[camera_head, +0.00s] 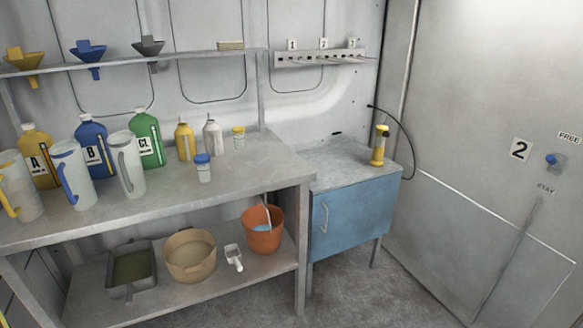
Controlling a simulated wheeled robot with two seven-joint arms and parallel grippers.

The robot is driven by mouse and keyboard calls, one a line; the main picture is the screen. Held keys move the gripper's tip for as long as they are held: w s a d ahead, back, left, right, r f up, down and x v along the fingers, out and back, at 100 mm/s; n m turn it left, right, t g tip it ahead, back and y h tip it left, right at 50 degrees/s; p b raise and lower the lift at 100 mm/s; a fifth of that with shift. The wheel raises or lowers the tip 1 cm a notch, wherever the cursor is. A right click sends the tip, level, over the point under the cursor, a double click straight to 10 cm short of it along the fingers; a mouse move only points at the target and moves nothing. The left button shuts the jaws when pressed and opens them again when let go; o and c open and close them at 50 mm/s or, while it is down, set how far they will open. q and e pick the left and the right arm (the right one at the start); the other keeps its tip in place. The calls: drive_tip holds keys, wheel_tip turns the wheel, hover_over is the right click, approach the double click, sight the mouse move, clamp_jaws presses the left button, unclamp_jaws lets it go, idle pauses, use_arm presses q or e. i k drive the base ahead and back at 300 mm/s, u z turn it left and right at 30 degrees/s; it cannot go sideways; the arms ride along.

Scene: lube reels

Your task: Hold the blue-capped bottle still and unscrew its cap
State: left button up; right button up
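A small clear bottle with a blue cap (203,168) stands upright on the workbench, near its front edge. The cap sits on top of it. Neither of my grippers is in view, and nothing touches the blue-capped bottle.
The grey workbench (255,178) also holds jugs lettered A (40,170), B (97,135) and C1 (155,135), and several pitchers at left. A blue cabinet (360,215) stands to the right. The bench top right of the blue-capped bottle is clear.

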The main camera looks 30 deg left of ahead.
sight(203, 171)
drive_tip(key=z, duration=0.3)
drive_tip(key=i, duration=2.3)
drive_tip(key=u, duration=2)
